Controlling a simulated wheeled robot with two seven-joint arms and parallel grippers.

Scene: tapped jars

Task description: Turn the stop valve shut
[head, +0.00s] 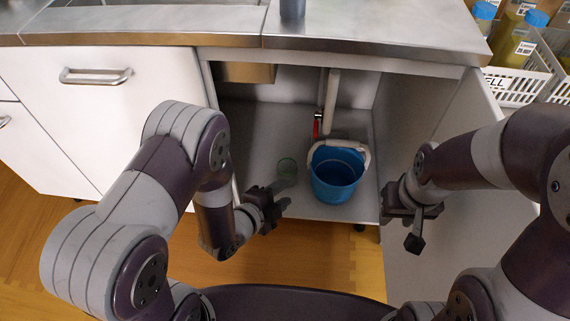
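The stop valve's red handle (317,124) shows inside the open cabinet, beside the pale vertical pipe (331,102) at the back. The handle looks upright, along the pipe. The valve body is too small to make out. A blue bucket (337,175) with a pale handle stands on the cabinet floor in front of the pipe. My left gripper (284,198) is at the cabinet's front opening, left of the bucket and well short of the valve. Its fingers look apart and empty. My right gripper (412,228) hangs right of the bucket, near the open door; its finger gap is unclear.
The open cabinet door (440,250) is on the right. The steel countertop (380,40) overhangs the opening. White baskets (515,85) with bottles stand at the upper right.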

